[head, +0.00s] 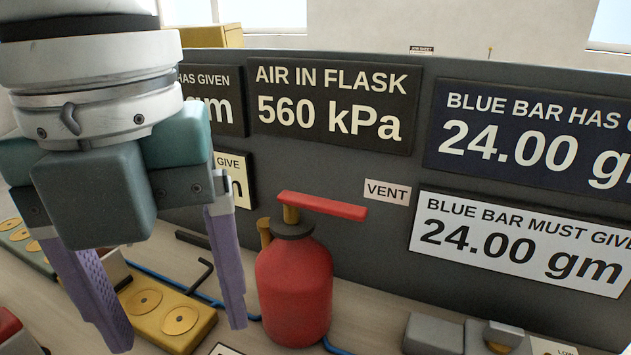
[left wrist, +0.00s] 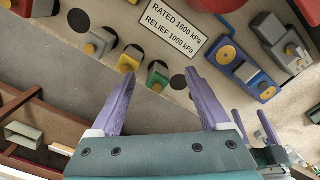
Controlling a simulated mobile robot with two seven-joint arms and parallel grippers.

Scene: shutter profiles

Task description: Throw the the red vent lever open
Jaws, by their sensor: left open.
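The red vent lever (head: 322,206) lies nearly level on top of a red flask (head: 295,290), its free end pointing right toward the VENT label (head: 387,192). My left gripper (head: 178,338) is to the left of the flask, pointing down, its purple fingers wide apart with nothing held. The lever is clear of the fingers. In the left wrist view the open left fingers (left wrist: 161,62) are over the bench top; the lever cannot be made out there. What seems to be my right gripper (left wrist: 254,126) shows small at the lower right of that view.
A dark panel (head: 330,165) with display signs stands behind the flask. A yellow block with brass discs (head: 165,312) is below my left gripper. A black bent rod (head: 203,275) and a blue tube (head: 155,275) are left of the flask. Grey blocks (head: 433,335) are at the front right.

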